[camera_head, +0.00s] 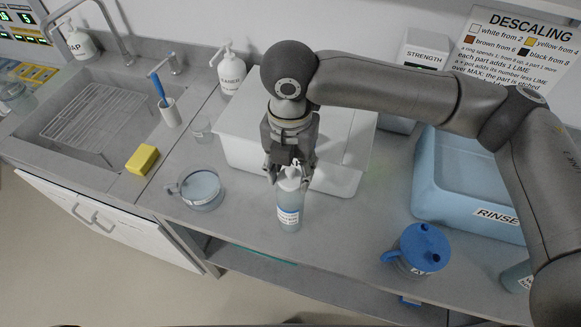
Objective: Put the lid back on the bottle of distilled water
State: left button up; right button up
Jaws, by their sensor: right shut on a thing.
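The clear, bluish bottle (289,211) with a blue-and-white label stands upright near the counter's front edge, in front of a white box. Its label is too small to read. My right gripper (289,174) comes down from above onto the bottle's top and is shut on the white lid (291,183). The lid is right at the bottle's mouth, partly hidden by the fingers; I cannot tell whether it is seated. My left gripper is not in view.
A large white box (240,150) stands close behind the bottle. A blue RINSE tub (462,205) lies further right. A sink (85,125) and yellow sponge (143,159) are at left.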

jog(key=shift+p, duration=0.45)
dwell(0.5)
jog(key=o, duration=0.8)
jog(key=shift+c, duration=0.2)
jog(key=o, duration=0.5)
notch_tip(320, 180, up, 7)
jog(key=p, duration=0.7)
jog(key=shift+p, duration=0.4)
